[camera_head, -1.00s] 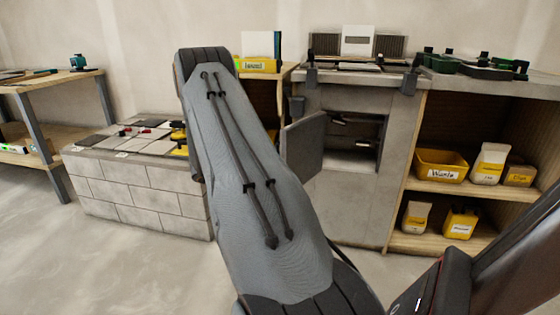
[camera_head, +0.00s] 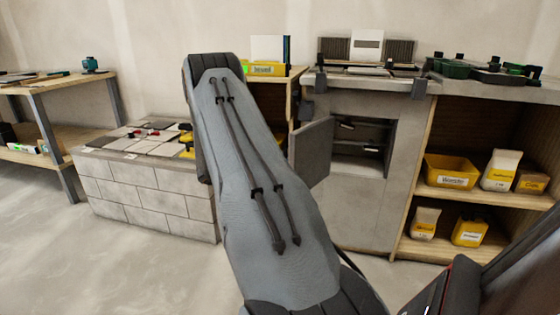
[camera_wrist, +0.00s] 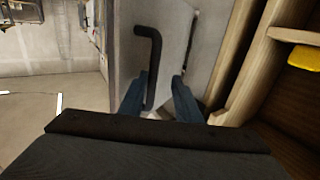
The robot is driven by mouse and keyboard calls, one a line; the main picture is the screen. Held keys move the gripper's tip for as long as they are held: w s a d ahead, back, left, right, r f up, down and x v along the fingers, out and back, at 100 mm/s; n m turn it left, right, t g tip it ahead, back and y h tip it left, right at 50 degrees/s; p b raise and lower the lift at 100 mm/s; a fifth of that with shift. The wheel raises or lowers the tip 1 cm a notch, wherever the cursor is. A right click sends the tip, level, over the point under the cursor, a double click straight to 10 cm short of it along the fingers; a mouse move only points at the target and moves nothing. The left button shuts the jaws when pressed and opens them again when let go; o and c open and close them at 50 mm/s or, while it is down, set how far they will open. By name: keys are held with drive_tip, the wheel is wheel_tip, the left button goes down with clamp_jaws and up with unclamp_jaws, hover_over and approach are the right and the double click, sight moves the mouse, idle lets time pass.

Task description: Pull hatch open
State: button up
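The hatch (camera_head: 310,153) is a grey panel standing swung open at the left side of a square opening (camera_head: 350,165) in the grey cabinet. Metal fittings show inside the opening. In the wrist view a black bent bar handle (camera_wrist: 154,65) stands on the grey hatch panel (camera_wrist: 182,40). My gripper (camera_wrist: 160,92) has its two blue fingers apart, with the handle's lower part between them, closer to the left finger. I cannot tell whether that finger touches it. In the head view my arm hides the gripper and the handle.
Wooden shelves right of the cabinet hold yellow bins (camera_head: 450,170) and boxes. A tiled block (camera_head: 145,185) stands to the left, with a workbench (camera_head: 45,85) farther left. In the wrist view a wooden shelf side (camera_wrist: 245,60) is close right of the fingers. Floor at the left is clear.

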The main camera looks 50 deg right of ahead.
drive_tip(key=shift+a, duration=0.1)
drive_tip(key=p+v, duration=0.1)
drive_tip(key=v, duration=0.6)
drive_tip(key=shift+w+a, duration=0.2)
drive_tip(key=shift+a, duration=0.05)
drive_tip(key=shift+f, duration=0.1)
idle(0.4)
